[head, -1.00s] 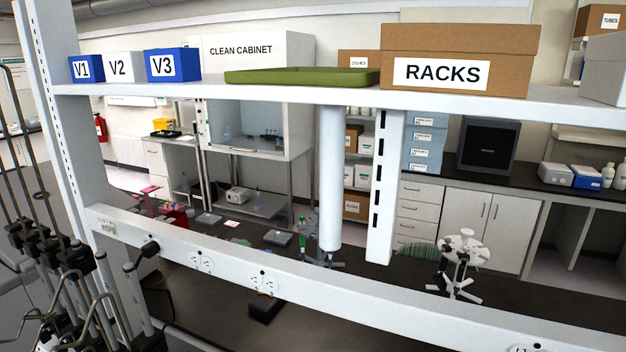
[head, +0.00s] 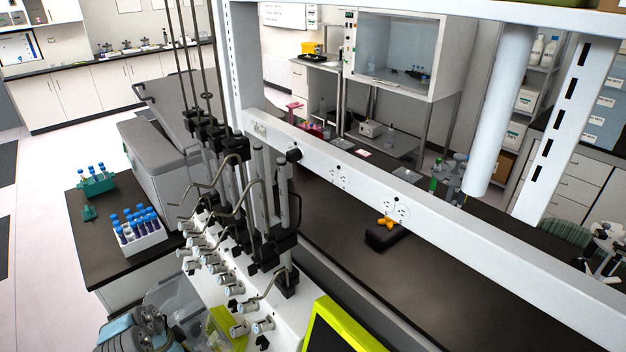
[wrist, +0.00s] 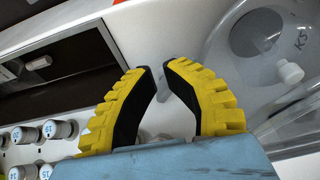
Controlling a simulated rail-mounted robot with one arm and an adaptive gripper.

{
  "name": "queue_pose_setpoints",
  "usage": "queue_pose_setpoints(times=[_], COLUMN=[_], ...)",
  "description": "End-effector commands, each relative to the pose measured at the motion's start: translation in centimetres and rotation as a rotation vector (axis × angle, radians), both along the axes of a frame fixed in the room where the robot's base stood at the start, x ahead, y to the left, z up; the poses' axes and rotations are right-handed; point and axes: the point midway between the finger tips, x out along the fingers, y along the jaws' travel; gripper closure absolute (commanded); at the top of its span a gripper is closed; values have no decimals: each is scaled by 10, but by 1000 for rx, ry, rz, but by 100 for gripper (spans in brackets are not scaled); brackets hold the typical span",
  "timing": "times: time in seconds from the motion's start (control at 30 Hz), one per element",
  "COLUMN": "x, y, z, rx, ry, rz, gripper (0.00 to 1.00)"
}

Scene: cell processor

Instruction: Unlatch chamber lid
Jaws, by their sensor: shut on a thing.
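My gripper (wrist: 158,68) shows in the wrist view, with two yellow ribbed fingers with black inner pads. The fingers are closed in on a small grey piece (wrist: 162,88), which looks like a latch; a narrow gap shows between the tips, and the piece's lower part is partly hidden. A clear round chamber lid (wrist: 222,50) with a white knob lies at the upper right, beside the right finger and apart from it. I cannot tell whether the latch is fastened.
White numbered knobs (wrist: 52,130) line the left of the wrist view, beside a dark recessed panel (wrist: 60,60). In the head view, the processor's knobs and rods (head: 215,150) rise near a tube rack (head: 140,235) and green-framed screen (head: 335,335). The black bench is mostly clear.

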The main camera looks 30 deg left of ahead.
Motion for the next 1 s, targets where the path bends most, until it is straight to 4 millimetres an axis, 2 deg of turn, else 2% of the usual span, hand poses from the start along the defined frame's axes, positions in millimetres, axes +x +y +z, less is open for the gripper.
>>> queue_pose_setpoints(times=[0.03,0.2,0.77,1.0], x=[4,4,2,-4], y=[-8,-11,-11,-10], z=[-4,-4,-5,-6], rx=[-13,-15,-14,-12], ry=[0,-1,2,3], rz=[-11,-11,-8,-5], gripper=[100,100,100,100])
